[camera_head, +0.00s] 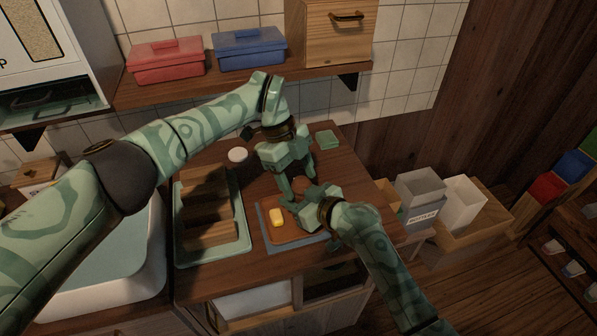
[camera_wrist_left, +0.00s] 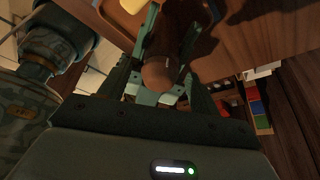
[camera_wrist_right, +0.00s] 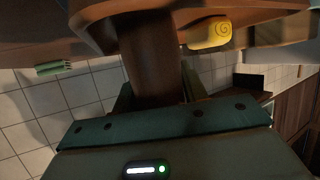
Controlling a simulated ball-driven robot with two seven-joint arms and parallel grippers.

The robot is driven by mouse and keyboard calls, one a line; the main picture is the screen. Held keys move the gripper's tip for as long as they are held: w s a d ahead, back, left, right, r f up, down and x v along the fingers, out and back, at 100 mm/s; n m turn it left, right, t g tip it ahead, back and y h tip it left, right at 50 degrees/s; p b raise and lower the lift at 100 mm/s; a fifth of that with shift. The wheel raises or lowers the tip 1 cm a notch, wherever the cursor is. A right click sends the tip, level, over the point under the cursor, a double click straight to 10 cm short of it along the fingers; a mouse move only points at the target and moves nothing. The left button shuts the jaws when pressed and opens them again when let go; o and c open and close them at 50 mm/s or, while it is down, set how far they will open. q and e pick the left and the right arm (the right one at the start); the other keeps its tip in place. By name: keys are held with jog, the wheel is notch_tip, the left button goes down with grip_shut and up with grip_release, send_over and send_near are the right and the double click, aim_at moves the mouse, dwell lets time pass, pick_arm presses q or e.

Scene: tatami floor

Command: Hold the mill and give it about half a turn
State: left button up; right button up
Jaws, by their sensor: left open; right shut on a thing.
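The mill is a dark brown wooden piece with a round knob on top. Its knob (camera_wrist_left: 160,75) shows in the left wrist view between the fingers of my left gripper (camera_wrist_left: 168,40). Its shaft (camera_wrist_right: 150,60) shows in the right wrist view, between the jaws of my right gripper. In the head view the mill is almost wholly hidden by the grippers. My left gripper (camera_head: 297,186) points down over the mill from above, its fingers apart on either side of the knob. My right gripper (camera_head: 301,210) comes in low from the right and is shut on the mill's body.
A yellow block with a spiral mark (camera_wrist_right: 210,32) lies beside the mill on a board in a blue-grey tray (camera_head: 268,241). A green tray (camera_head: 213,252) with wooden pieces stands left of it. A white round thing (camera_head: 238,155) and green block (camera_head: 327,139) lie behind.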

pick_arm(q)
jog(key=shift+a+n, duration=0.1)
jog(key=shift+n, duration=0.6)
jog(key=s+v, duration=0.1)
jog(key=v, duration=1.1)
jog(key=s+d+m+t+y, duration=0.4)
jog(key=s+d+t+y, duration=0.2)
jog(key=d+y, duration=0.15)
jog(key=shift+h, duration=0.45)
jog(key=x, duration=0.7)
jog(key=d+x, duration=0.1)
jog(key=x, duration=0.3)
jog(key=shift+s+a+f, duration=0.1)
jog(key=shift+s+f, duration=0.05)
jog(key=shift+f, duration=0.3)
jog(key=shift+f+n, duration=0.1)
jog(key=shift+n, duration=0.6)
jog(key=s+d+r+m, duration=0.1)
jog(key=r+m, duration=0.1)
jog(key=r, duration=0.4)
jog(key=s+d+r+m+g, duration=0.1)
jog(key=d+r, duration=0.1)
jog(key=r, duration=0.4)
jog(key=shift+d+m+h, duration=0.2)
jog(key=shift+m+h, duration=0.1)
jog(key=shift+m, duration=0.1)
